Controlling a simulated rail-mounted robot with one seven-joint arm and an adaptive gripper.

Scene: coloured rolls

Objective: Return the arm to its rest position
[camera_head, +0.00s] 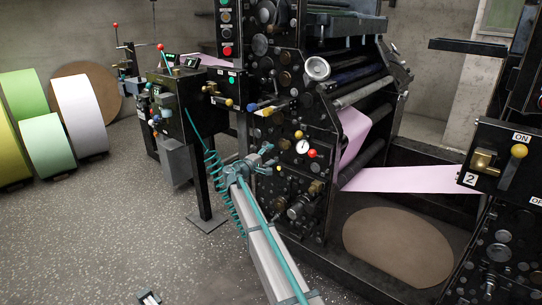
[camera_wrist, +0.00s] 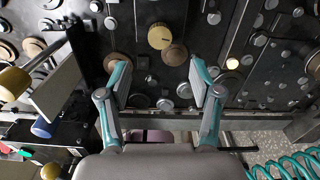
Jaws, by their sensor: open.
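My gripper (camera_head: 265,159) is at the end of my arm in the head view, in front of the black machine's (camera_head: 302,115) lower side panel. In the wrist view, my gripper (camera_wrist: 160,75) shows two teal fingers with grey pads, spread apart with nothing between them. Behind the fingers is the dark panel with round knobs and discs. Whether the fingertips touch the panel, I cannot tell. My arm runs from the lower middle of the head view up to the gripper, with a teal coiled cable on its left.
A pink web (camera_head: 405,179) runs out of the machine to the right. A panel with a yellow-knobbed lever (camera_head: 518,151) stands at the right. A control stand (camera_head: 190,105) is left of my gripper. Coloured rolls (camera_head: 47,146) stand at far left; speckled floor (camera_head: 110,225) is largely open.

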